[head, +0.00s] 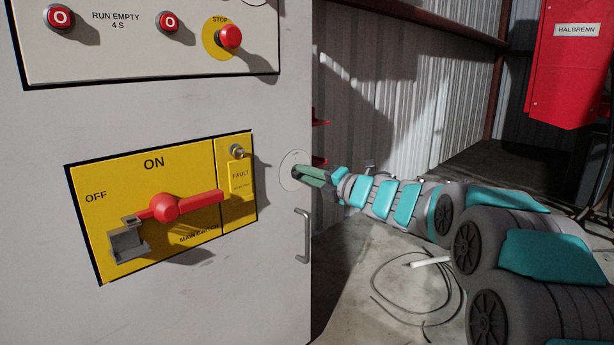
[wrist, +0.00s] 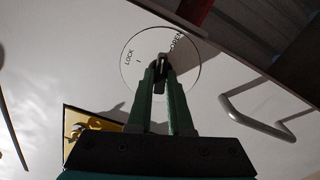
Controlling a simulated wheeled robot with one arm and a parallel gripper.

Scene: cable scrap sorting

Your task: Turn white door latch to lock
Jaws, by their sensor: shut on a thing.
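The white round door latch plate (head: 291,158) is on the right edge of the grey cabinet door. In the wrist view the plate (wrist: 185,85) carries the words LOCK at left and OPEN at upper right. My gripper (head: 299,172) reaches it from the right, with its green fingers at the plate. In the wrist view my gripper (wrist: 160,72) is shut on the small dark latch knob (wrist: 159,87) at the plate's middle. The fingers hide much of the knob, so its exact pointing direction is hard to tell.
A grey door handle (head: 303,236) stands out just below the latch. A yellow main switch panel (head: 190,245) with a red lever (head: 180,205) is to the left. A red stop button (head: 231,36) is above. A cable coil (head: 400,290) lies on the floor.

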